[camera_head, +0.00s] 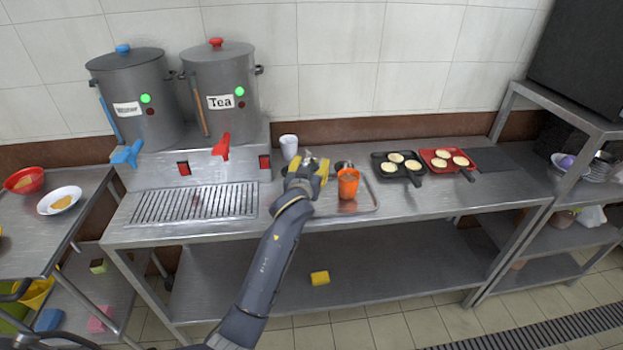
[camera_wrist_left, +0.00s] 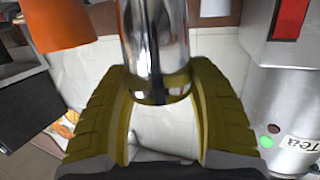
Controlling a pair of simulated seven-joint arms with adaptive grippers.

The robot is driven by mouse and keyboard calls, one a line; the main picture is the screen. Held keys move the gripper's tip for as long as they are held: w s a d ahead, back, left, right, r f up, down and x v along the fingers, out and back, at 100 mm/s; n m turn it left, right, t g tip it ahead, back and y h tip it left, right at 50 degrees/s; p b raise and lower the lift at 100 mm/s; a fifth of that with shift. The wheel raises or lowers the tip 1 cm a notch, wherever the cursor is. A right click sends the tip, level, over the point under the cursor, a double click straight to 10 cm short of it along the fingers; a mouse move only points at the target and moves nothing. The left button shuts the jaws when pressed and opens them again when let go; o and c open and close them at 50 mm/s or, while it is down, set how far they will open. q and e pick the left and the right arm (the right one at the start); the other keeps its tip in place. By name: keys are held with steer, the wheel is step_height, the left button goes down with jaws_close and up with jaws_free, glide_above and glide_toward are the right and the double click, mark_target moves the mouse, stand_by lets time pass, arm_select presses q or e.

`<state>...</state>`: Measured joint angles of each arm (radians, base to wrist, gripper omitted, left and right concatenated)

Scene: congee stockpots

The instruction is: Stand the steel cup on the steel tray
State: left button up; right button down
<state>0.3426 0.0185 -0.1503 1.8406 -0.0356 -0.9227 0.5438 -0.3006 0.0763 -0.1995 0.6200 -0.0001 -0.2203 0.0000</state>
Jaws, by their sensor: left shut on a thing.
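The steel cup (camera_wrist_left: 155,40) is between the two yellow fingers of my left gripper (camera_wrist_left: 155,88) in the left wrist view. In the head view my left gripper (camera_head: 308,172) is over the counter, at the left end of the steel tray (camera_head: 368,207). Only a small shiny part of the cup (camera_head: 309,157) shows there. An orange cup (camera_head: 348,186) stands on the tray to the right of the gripper; it also shows in the wrist view (camera_wrist_left: 68,22). I cannot tell whether the steel cup touches the tray. My right gripper is not in view.
A white cup (camera_head: 289,146) stands behind the gripper. Black (camera_head: 398,168) and red (camera_head: 447,160) pans with pale round food lie right of the tray. Two stockpots (camera_head: 222,90) stand on a steel base at left, with a drain grate (camera_head: 195,203) before them.

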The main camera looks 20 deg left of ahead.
arm_select(q)
steer(key=shift+f, duration=2.4)
steer(key=shift+f, duration=0.1)
steer(key=o, duration=1.4)
steer(key=shift+c, duration=0.2)
steer(key=s+r, duration=0.2)
steer(key=s, duration=1)
steer(key=shift+d, duration=0.4)
